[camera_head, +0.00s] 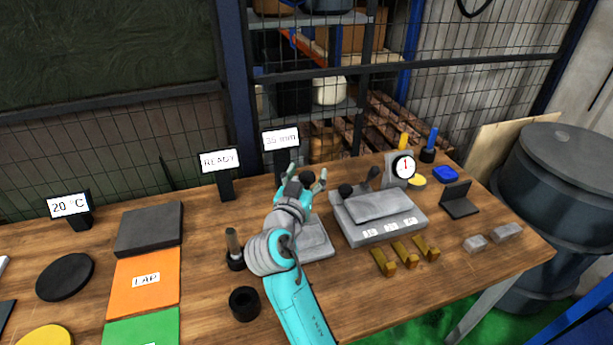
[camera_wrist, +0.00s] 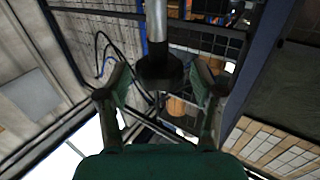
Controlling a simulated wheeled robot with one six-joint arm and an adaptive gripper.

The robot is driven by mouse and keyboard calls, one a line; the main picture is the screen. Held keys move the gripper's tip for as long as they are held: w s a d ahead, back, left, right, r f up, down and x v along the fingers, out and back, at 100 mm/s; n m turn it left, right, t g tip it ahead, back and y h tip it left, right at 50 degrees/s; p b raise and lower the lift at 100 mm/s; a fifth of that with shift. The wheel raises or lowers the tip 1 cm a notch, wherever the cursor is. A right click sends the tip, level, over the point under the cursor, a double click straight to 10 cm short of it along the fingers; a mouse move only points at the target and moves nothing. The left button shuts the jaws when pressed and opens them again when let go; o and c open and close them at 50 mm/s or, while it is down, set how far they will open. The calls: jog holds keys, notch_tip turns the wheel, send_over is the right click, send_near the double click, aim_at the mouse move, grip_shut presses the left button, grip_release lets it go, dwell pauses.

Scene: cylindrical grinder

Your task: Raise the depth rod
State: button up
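The depth rod shows in the wrist view as a grey metal shaft (camera_wrist: 156,25) ending in a black round knob (camera_wrist: 160,70). My gripper (camera_wrist: 160,82) is open, with one green-padded finger on each side of the knob and a visible gap on both sides. In the head view my gripper (camera_head: 306,182) has its fingers spread, and the dark knob (camera_head: 307,177) shows between them. The display (camera_head: 281,140) just behind reads 35 mm. My arm hides most of the rod's stand; part of a grey base plate (camera_head: 316,240) shows beside it.
A grey block fixture (camera_head: 383,228) with black-knobbed levers stands close to the right, with a dial gauge (camera_head: 402,167) behind it. A dark post holder (camera_head: 235,258) and a black ring (camera_head: 244,303) stand left of my arm. A READY sign (camera_head: 219,161) stands behind left.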

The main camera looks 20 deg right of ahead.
jog(key=shift+f, duration=0.1)
jog(key=v, duration=1.2)
